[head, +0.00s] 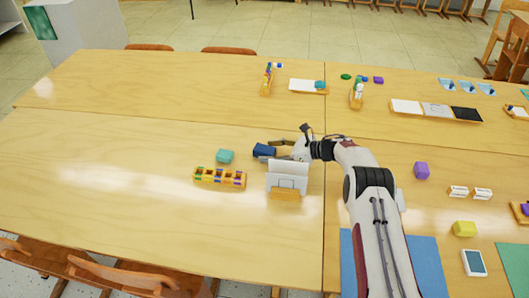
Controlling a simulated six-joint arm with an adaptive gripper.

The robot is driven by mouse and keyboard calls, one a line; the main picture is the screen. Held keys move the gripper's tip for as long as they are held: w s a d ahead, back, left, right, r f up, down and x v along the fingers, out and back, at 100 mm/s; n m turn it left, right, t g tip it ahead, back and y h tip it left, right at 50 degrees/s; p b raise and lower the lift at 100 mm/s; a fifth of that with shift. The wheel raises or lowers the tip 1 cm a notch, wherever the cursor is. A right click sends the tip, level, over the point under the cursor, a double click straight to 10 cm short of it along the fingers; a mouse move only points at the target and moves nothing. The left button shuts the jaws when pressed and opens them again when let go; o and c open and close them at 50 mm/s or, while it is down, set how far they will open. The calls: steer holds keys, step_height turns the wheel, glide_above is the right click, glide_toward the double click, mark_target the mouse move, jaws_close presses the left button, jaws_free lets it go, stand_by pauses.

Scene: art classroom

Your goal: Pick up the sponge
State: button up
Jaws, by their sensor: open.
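A small teal block (225,156), which looks like the sponge, lies on the wooden table left of my gripper. My gripper (275,148) reaches in from the right, low over the table, and points left. It is open and apart from the teal block. A dark blue block-like thing (263,150) shows right at its fingertips, between it and the teal block; I cannot tell whether they touch. The lower side of my gripper is partly hidden behind a white upright holder (287,176).
A yellow-orange rack (219,177) with several coloured pieces stands just in front of the teal block. Purple (421,170) and yellow (464,229) blocks lie to the right. A tray with a white sheet (306,86) lies farther back. The left side of the table is clear.

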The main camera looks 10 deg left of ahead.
mark_target(270, 150)
steer(key=c, duration=0.9)
steer(key=shift+r, duration=5)
